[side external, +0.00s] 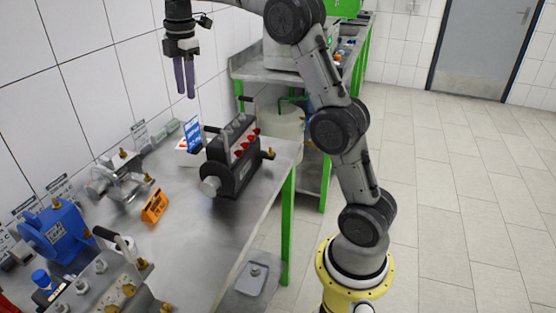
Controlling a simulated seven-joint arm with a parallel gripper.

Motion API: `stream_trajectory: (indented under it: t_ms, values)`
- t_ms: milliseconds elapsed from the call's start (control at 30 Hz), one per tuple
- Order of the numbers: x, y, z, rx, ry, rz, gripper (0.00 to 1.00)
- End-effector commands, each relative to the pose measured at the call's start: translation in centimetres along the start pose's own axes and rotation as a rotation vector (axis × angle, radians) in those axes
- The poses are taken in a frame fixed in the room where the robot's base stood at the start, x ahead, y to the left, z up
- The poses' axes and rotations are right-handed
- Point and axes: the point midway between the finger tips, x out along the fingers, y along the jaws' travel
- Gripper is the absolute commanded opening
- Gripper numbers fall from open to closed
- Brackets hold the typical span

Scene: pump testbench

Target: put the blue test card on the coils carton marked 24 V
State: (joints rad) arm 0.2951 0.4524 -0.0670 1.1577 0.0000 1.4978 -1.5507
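A blue card with white markings (193,134) stands upright, slightly tilted, near the wall at the back of the steel bench. No 24 V marking is readable, so I cannot tell whether this box is the coils carton. My gripper (185,94) hangs in the air above the card, fingers pointing down. Its two dark fingers show a narrow gap with nothing between them.
A black pump block with red parts (236,158) stands close right of the card. A grey tray (252,280) sits below.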

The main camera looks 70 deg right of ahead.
Motion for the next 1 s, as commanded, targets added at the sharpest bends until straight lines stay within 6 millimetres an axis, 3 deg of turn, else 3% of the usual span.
stream_trajectory:
  t_ms: [133,367,533,700,833,1000]
  values:
    - [-2.9,-5.5,-2.2,0.207,0.018,0.07,0.34]
    - [-4.1,-14.8,-4.2,0.541,0.086,0.158,0.34]
    - [-3.0,-22.0,-4.8,0.786,0.166,0.205,0.34]
    - [-0.2,-28.4,-4.6,1.017,0.259,0.228,0.34]
    - [2.0,-31.7,-4.3,1.146,0.317,0.229,0.34]
    - [3.6,-33.6,-4.1,1.234,0.358,0.226,0.34]
